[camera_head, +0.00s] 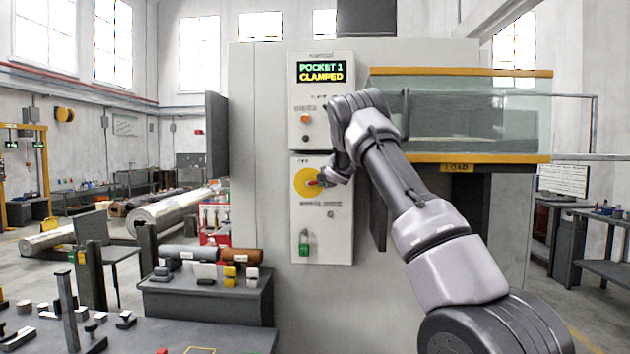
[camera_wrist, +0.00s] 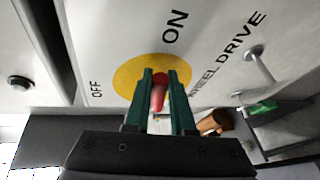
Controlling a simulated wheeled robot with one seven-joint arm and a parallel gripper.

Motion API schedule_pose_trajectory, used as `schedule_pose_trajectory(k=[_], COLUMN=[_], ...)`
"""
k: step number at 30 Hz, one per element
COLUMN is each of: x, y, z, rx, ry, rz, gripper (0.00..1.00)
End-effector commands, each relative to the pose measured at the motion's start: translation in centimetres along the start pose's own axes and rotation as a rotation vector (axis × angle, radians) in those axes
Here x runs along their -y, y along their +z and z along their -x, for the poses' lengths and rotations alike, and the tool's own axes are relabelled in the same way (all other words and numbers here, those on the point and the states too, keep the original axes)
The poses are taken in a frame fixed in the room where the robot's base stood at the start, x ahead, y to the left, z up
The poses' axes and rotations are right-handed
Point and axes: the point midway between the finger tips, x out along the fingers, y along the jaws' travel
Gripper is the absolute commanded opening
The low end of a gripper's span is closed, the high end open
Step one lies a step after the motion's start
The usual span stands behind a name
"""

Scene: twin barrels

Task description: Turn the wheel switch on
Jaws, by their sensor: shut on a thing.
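The wheel switch is a yellow disc (camera_head: 300,184) with a red handle (camera_head: 312,183) on the grey control panel (camera_head: 322,235). In the wrist view the yellow disc (camera_wrist: 126,78) has OFF printed to its left, ON above it and WHEEL DRIVE to its right. My gripper (camera_head: 322,181) is at the disc. In the wrist view its green fingers (camera_wrist: 158,78) stand on both sides of the red handle (camera_wrist: 158,98) and are shut on it. The fingers hide part of the handle and disc, so I cannot tell exactly which mark it points to.
Above, a display (camera_head: 321,72) reads POCKET 1 CLAMPED, over an orange button (camera_head: 306,118). A green switch (camera_head: 303,240) sits lower on the panel. A bench (camera_head: 205,300) with parts stands lower left.

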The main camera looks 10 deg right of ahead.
Motion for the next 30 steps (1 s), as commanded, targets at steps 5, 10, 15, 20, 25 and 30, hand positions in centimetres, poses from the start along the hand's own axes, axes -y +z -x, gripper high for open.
schedule_pose_trajectory(k=[5,10,15,20,25,30], x=[0.80,1.14,1.29,1.33,1.34,1.35], y=[0.18,0.10,-0.05,-0.11,-0.15,-0.18], z=[-0.11,-0.20,-0.27,-0.29,-0.30,-0.31], rx=[-0.020,-0.034,-0.043,-0.047,-0.048,-0.048], ry=[0.038,0.066,0.081,0.086,0.086,0.086], rz=[-0.103,-0.169,-0.204,-0.215,-0.216,-0.216], gripper=[0.00,0.00,0.00,0.00,0.00,0.26])
